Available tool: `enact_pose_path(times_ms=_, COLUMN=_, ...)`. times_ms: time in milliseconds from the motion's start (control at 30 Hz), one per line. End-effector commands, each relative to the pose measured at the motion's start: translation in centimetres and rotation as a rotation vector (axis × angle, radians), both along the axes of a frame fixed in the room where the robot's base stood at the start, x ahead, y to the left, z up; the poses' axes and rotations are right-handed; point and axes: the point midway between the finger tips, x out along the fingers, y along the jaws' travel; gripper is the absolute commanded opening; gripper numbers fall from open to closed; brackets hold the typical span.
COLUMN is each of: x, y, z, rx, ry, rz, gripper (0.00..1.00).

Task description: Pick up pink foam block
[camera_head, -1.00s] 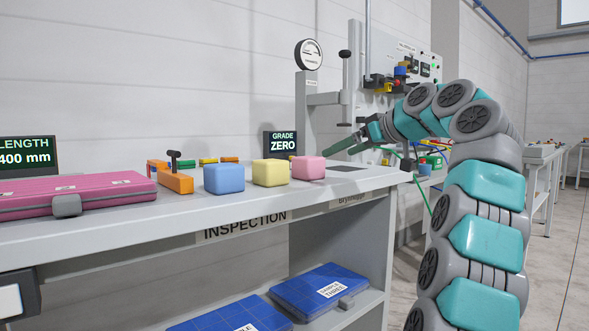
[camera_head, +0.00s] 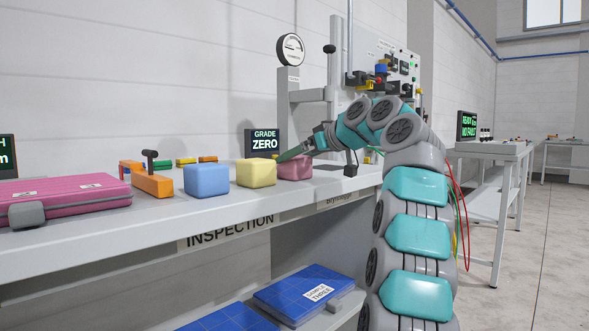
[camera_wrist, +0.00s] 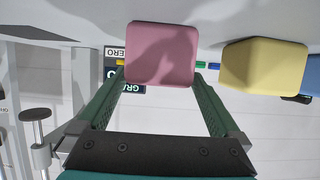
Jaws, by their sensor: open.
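The pink foam block (camera_head: 294,168) sits on the inspection bench, at the right end of a row with a yellow block (camera_head: 257,173) and a blue block (camera_head: 206,180). My gripper (camera_head: 290,154) reaches in from the right, close to the pink block's top and far side. In the wrist view the pink block (camera_wrist: 160,54) lies between the ends of the two green fingers of my gripper (camera_wrist: 159,88). The fingers are apart, and I cannot tell if either touches the block. The yellow block (camera_wrist: 262,66) stands beside the right finger in the wrist view.
The bench (camera_head: 110,241) also holds a pink case (camera_head: 65,198), an orange clamp (camera_head: 152,184) and a "GRADE ZERO" display (camera_head: 262,143). A gauge stand (camera_head: 290,50) rises behind. Blue cases (camera_head: 305,292) lie on the shelf below.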

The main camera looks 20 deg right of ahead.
Motion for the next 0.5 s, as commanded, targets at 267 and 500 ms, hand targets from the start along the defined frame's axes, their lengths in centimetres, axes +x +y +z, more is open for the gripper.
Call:
enact_pose_path(times_ms=267, x=3.4, y=0.9, z=-1.8, rx=0.0, ry=0.004, rz=0.001, gripper=1.0)
enact_pose_path(times_ms=500, x=4.0, y=1.2, z=-2.0, rx=0.0, ry=0.001, rz=0.001, gripper=1.0)
